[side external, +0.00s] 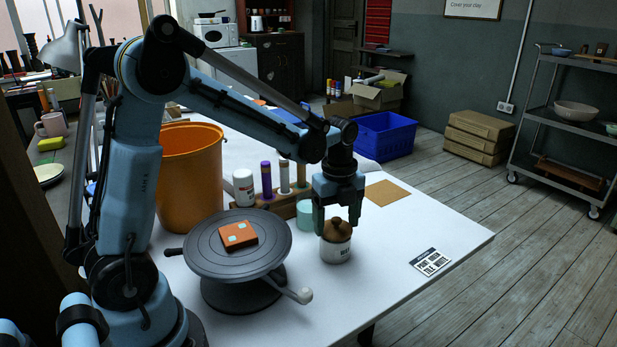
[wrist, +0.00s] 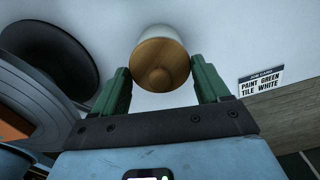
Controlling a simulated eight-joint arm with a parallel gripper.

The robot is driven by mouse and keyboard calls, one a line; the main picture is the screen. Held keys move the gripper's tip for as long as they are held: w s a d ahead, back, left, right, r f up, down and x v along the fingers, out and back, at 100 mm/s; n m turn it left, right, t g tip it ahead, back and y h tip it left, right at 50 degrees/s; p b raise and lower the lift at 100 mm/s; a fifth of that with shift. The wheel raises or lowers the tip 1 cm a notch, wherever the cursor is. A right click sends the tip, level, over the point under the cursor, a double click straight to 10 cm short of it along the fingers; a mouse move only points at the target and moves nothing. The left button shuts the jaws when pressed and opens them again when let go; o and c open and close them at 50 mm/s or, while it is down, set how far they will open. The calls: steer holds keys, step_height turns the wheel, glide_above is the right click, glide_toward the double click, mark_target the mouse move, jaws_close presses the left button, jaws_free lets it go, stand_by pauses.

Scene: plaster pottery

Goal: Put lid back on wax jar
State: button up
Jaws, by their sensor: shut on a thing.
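The wax jar (side external: 336,250) is a small white pot with dark lettering, upright on the white table. My gripper (side external: 336,219) points down over the jar and is shut on the lid. In the wrist view the green fingers (wrist: 161,82) stand on either side of the lid (wrist: 160,68), and the white jar (wrist: 160,32) shows behind it.
A grey turntable (side external: 215,262) with an orange tile (side external: 238,235) stands left of the jar. A teal cup (side external: 305,214) and a wooden rack (side external: 284,208) with tubes are close behind. A printed card (side external: 433,264) lies at right. The table's front right is clear.

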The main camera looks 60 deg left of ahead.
steer(key=o, duration=1)
steer(key=shift+r, duration=0.15)
steer(key=shift+r, duration=3.35)
steer(key=shift+c, duration=0.2)
jaws_close()
steer(key=shift+f, duration=0.1)
steer(key=shift+f, duration=0.65)
